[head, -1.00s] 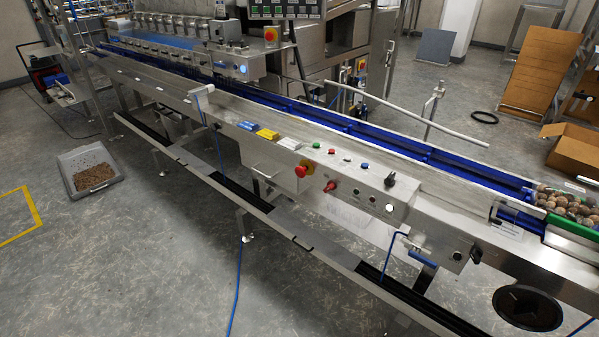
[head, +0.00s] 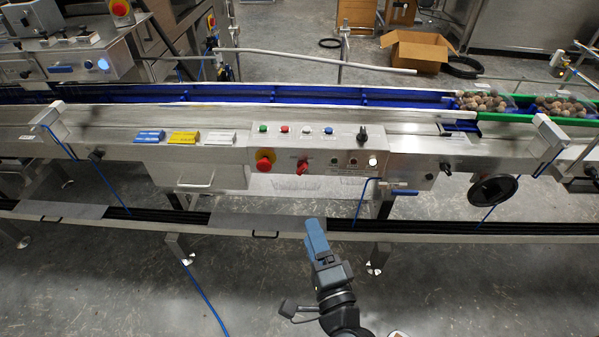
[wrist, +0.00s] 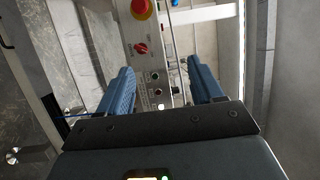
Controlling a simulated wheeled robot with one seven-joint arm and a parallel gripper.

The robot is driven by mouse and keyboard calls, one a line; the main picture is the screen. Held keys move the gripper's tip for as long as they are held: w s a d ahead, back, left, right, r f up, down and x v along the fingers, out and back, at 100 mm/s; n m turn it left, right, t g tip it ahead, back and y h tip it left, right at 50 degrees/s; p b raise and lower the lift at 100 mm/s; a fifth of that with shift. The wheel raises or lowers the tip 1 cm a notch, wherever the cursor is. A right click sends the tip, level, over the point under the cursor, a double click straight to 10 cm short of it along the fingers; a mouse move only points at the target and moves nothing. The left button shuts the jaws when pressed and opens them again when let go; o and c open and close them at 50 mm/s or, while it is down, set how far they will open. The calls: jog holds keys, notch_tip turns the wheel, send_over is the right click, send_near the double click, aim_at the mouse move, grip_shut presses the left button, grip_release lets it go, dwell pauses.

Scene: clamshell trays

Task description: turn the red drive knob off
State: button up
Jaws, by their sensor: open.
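The red drive knob (head: 302,167) sits on the front face of the steel control panel, right of a red emergency stop (head: 264,162) on a yellow base. In the wrist view the knob (wrist: 141,48) shows beyond the fingers, with the emergency stop (wrist: 142,9) at the top edge. I cannot tell its switch position for certain. My gripper (head: 314,228) is below and in front of the panel, apart from the knob. In the wrist view its two blue fingers (wrist: 160,84) are spread open, with nothing between them but the panel beyond.
Small dark buttons and a lit white button (head: 372,161) sit right of the knob. Coloured buttons and a black selector (head: 362,134) are on the panel top. A long lower rail (head: 330,228) runs in front of the panel. A black handwheel (head: 497,189) is at the right.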

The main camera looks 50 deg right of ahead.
aim_at(301, 171)
jog(key=shift+w+d+f+m+g+h, duration=0.8)
jog(key=shift+w+d+m, duration=1.05)
jog(key=shift+w+d, duration=0.8)
jog(key=shift+w+d+f+m+g+h, duration=0.55)
jog(key=shift+w+d+m+g, duration=0.4)
jog(key=shift+w+d+m, duration=1.35)
jog(key=shift+w+d+f+m+g+h, duration=0.7)
jog(key=shift+w+d+m, duration=0.75)
jog(key=shift+w+d, duration=1.55)
jog(key=shift+w+a+r, duration=0.15)
jog(key=shift+w+a, duration=0.15)
jog(key=shift+a, duration=0.05)
jog(key=shift+c, duration=0.4)
jog(key=c, duration=1)
